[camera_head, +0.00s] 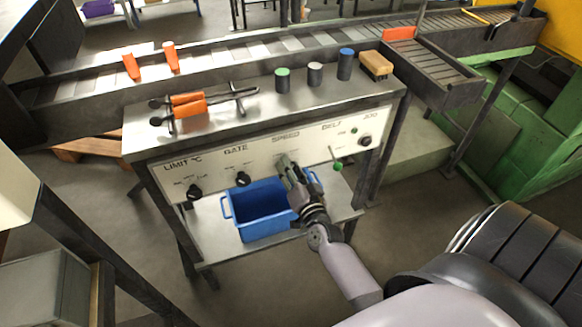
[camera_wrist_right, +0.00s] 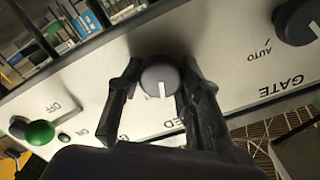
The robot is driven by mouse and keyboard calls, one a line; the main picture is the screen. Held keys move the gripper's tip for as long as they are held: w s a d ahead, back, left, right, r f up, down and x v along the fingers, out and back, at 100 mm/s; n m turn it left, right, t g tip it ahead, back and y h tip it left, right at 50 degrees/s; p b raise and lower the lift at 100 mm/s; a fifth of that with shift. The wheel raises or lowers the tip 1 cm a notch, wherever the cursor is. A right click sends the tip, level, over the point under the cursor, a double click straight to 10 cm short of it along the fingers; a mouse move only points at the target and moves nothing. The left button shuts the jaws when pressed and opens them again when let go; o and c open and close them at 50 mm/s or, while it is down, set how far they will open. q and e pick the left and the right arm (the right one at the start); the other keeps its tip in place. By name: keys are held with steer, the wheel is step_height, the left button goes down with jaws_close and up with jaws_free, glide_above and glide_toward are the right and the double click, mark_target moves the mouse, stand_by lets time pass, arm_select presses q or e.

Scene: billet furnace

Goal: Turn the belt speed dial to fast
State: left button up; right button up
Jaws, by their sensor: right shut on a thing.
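The speed dial (camera_wrist_right: 158,78) is a round dark grey knob with a white pointer line, on the white front panel (camera_head: 262,160) under the word SPEED. My right gripper (camera_head: 287,165) reaches up to it from below right and hides it in the head view. In the right wrist view, the two dark fingers of this gripper (camera_wrist_right: 160,88) sit on either side of the knob, shut on it. That view shows the panel upside down. The pointer is toward the picture's bottom, toward the partly hidden SPEED lettering. The dial's scale marks are mostly hidden. My left gripper is not in view.
The gate dial (camera_head: 243,179) and limit dial (camera_head: 194,192) are left of it. A green-tipped belt lever (camera_head: 337,166) and a black knob (camera_head: 365,141) are right. A blue crate (camera_head: 262,208) stands on the shelf below.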

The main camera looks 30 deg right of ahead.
steer(key=shift+m, duration=1.6)
steer(key=o, duration=1.2)
steer(key=v, duration=1.2)
steer(key=shift+d+f, duration=0.1)
